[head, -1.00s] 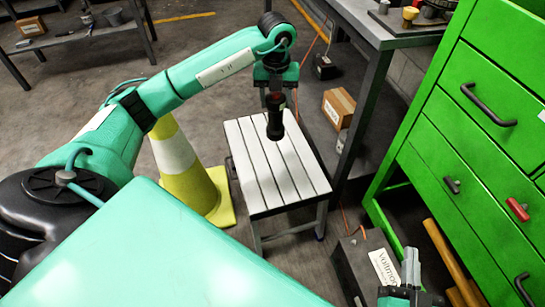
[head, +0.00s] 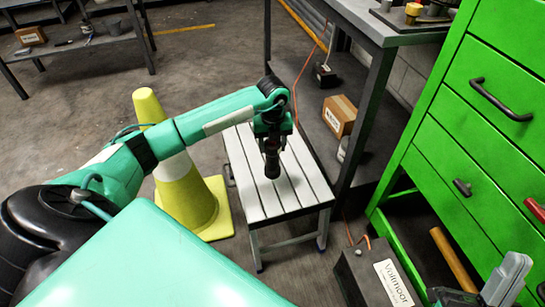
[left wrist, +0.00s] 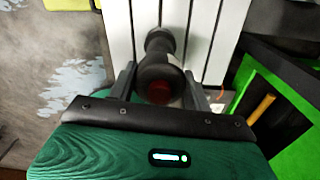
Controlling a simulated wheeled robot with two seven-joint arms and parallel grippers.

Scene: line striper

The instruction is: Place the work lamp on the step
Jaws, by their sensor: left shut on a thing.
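The work lamp (head: 271,162) is a dark, cylindrical lamp, upright over the white slatted step (head: 262,207) in the head view. My left gripper (head: 272,135) is shut on it from above. In the left wrist view the lamp (left wrist: 158,62) sits between my left fingers (left wrist: 160,88), with a dark red end toward the camera and the step's slats (left wrist: 204,40) behind it. I cannot tell whether the lamp's lower end touches the step. My right gripper (head: 490,292) is at the bottom right corner, partly cut off; its jaw opening is unclear.
A yellow and white cone (head: 190,200) stands just left of the step. A workbench (head: 385,35) and green drawer cabinet (head: 470,130) are on the right. A cardboard box (head: 339,115) lies under the bench. A dark labelled box (head: 362,283) is on the floor at front right.

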